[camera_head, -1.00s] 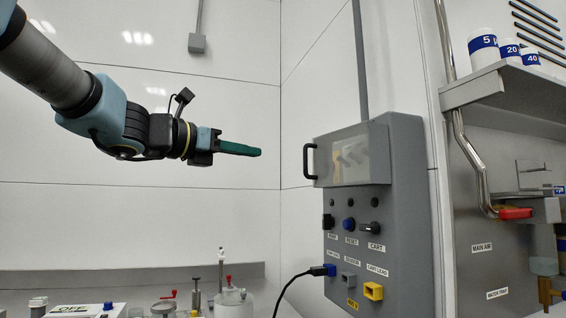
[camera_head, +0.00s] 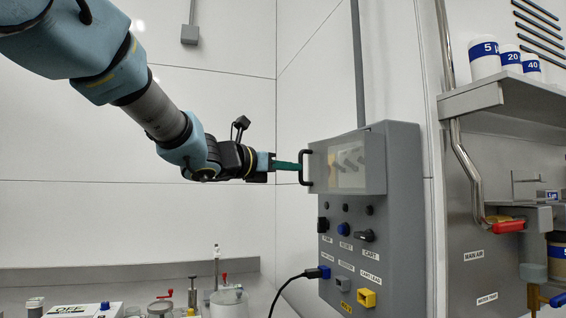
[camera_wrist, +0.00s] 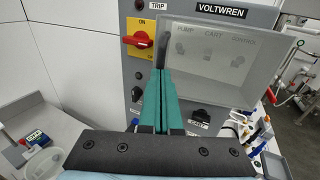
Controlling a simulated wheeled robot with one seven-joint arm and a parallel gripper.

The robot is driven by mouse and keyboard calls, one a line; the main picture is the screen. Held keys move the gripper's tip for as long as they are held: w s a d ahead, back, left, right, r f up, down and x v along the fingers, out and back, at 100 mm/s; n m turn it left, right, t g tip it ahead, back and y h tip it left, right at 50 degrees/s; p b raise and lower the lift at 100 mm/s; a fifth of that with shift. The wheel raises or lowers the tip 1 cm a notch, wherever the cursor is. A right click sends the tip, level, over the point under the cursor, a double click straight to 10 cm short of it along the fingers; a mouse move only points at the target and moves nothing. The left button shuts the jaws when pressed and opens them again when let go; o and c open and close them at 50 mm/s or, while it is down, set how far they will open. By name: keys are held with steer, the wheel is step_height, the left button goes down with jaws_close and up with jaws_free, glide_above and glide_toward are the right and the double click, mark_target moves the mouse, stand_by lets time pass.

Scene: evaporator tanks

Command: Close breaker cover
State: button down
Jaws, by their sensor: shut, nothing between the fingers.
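The breaker cover (camera_head: 346,164) is a clear, grey-framed panel with a black bar handle (camera_head: 305,167) on its left edge. It stands out from the upper front of the grey breaker box (camera_head: 403,210), partly open. In the wrist view the cover (camera_wrist: 225,60) is seen at an angle, with switches showing dimly through it. My gripper (camera_head: 297,166) has green fingers, shut and empty, pointing right at the handle. In the wrist view the fingertips (camera_wrist: 161,72) overlap the lower part of the handle (camera_wrist: 163,48). I cannot tell whether they touch it.
A red knob on a yellow plate (camera_wrist: 140,40) shows left of the cover. Knobs and sockets, including a yellow socket (camera_head: 366,298), sit below it. A shelf with white jars (camera_head: 485,57) stands at right, a bench with lab items at lower left. Wall space left of the box is clear.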

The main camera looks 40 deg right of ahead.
steer(key=shift+d, duration=0.1)
steer(key=d+m+g, duration=0.1)
steer(key=w+d+m+g, duration=0.1)
steer(key=d+g, duration=0.1)
steer(key=w+d+m+g+b, duration=0.1)
steer(key=shift+d+g, duration=0.2)
steer(key=shift+g, duration=0.2)
stand_by(0.4)
